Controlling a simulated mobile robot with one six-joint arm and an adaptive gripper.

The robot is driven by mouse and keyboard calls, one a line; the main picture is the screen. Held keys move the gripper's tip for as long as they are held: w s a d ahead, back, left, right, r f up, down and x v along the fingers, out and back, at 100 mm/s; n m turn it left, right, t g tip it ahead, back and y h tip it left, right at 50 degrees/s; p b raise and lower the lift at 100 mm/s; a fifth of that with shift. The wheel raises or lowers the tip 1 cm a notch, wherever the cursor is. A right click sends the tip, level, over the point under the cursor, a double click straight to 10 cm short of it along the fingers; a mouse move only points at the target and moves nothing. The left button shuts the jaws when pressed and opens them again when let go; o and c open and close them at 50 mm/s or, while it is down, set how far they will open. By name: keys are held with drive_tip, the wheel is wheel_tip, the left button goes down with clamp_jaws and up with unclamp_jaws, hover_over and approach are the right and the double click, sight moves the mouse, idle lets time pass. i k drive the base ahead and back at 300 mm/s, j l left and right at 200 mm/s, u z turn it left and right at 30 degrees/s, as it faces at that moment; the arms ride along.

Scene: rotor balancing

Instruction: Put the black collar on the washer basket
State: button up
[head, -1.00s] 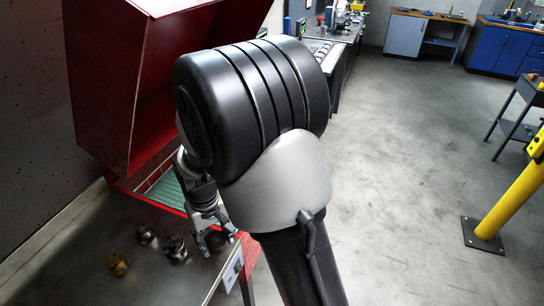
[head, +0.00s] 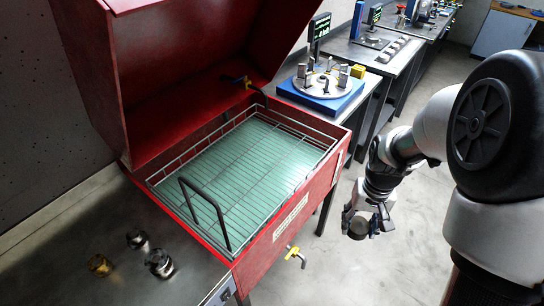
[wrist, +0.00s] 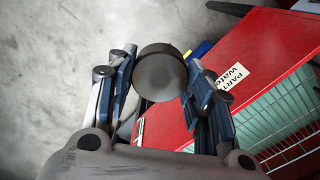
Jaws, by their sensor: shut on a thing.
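The black collar (wrist: 160,72), a dark round piece, is held between my gripper's two fingers in the wrist view. In the head view, my gripper (head: 366,218) hangs right of the red washer, out over the grey floor, shut on the dark collar (head: 358,229). The washer basket (head: 245,165) is a wire tray with a raised handle loop, set in the open red washer. It looks empty, with a green surface under its wires. Part of the basket (wrist: 285,125) shows at the right of the wrist view, apart from the collar.
The red lid (head: 190,70) stands open behind the basket. A tap (head: 296,256) juts from the washer's front. Several small metal parts (head: 158,263) stand on the bench at lower left. A blue-based fixture (head: 320,90) stands on the table behind.

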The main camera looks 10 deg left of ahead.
sight(248, 190)
drive_tip(key=i+u, duration=0.2)
drive_tip(key=u, duration=0.25)
drive_tip(key=i+l+u, duration=0.15)
drive_tip(key=u, duration=0.3)
drive_tip(key=i+l+u, duration=0.2)
drive_tip(key=u, duration=0.25)
drive_tip(key=i+l+u, duration=0.15)
drive_tip(key=u, duration=0.2)
drive_tip(key=i+l+u, duration=0.2)
drive_tip(key=u, duration=0.15)
drive_tip(key=i, duration=0.1)
